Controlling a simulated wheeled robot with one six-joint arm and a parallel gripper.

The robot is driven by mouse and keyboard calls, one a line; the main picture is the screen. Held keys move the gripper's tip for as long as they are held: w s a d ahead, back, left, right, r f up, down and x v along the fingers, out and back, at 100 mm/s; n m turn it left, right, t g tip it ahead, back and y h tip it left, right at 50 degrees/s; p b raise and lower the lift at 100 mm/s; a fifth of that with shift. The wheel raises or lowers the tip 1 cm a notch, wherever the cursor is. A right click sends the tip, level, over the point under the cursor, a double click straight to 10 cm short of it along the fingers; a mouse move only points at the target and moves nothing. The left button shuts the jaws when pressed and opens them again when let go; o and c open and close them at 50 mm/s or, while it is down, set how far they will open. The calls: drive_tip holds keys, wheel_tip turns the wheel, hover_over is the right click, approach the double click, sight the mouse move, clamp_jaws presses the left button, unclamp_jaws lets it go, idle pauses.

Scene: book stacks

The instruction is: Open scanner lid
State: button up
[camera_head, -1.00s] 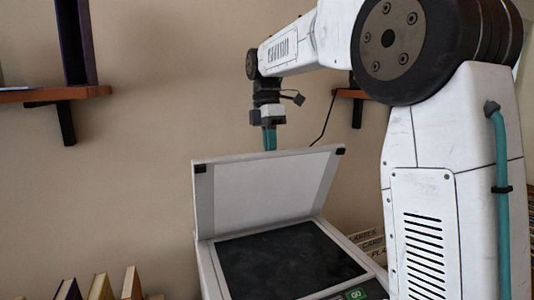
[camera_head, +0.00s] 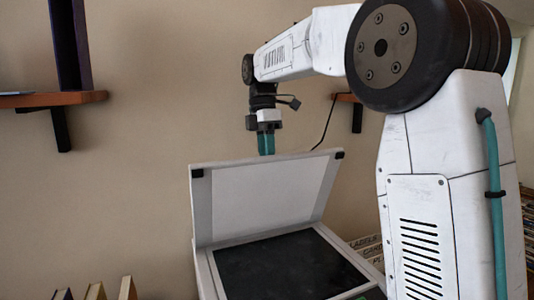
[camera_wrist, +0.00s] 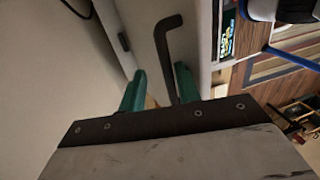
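The scanner (camera_head: 207,275) stands low in the middle of the head view. Its pale lid (camera_head: 265,198) is raised and leans back, and the dark glass bed (camera_head: 285,265) below is uncovered. My gripper (camera_head: 266,152) points down at the lid's upper edge, apparently just behind it; contact cannot be told. In the wrist view my gripper (camera_wrist: 160,85) has its two teal fingers apart. A dark hooked bar (camera_wrist: 162,45) shows between them, closer to the right finger; what it belongs to is unclear. No object is seen clamped.
A wall shelf (camera_head: 60,99) is at the left, with another shelf (camera_head: 347,98) behind my arm. Books (camera_head: 95,291) stand at the lower left. Labelled boxes (camera_head: 368,247) are right of the scanner. The wrist view shows a small lit screen (camera_wrist: 226,36).

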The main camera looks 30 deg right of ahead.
wheel_tip(320, 180, up, 8)
drive_tip(key=w, duration=0.1)
drive_tip(key=shift+w+f, duration=0.2)
drive_tip(key=shift+w, duration=0.1)
idle(0.4)
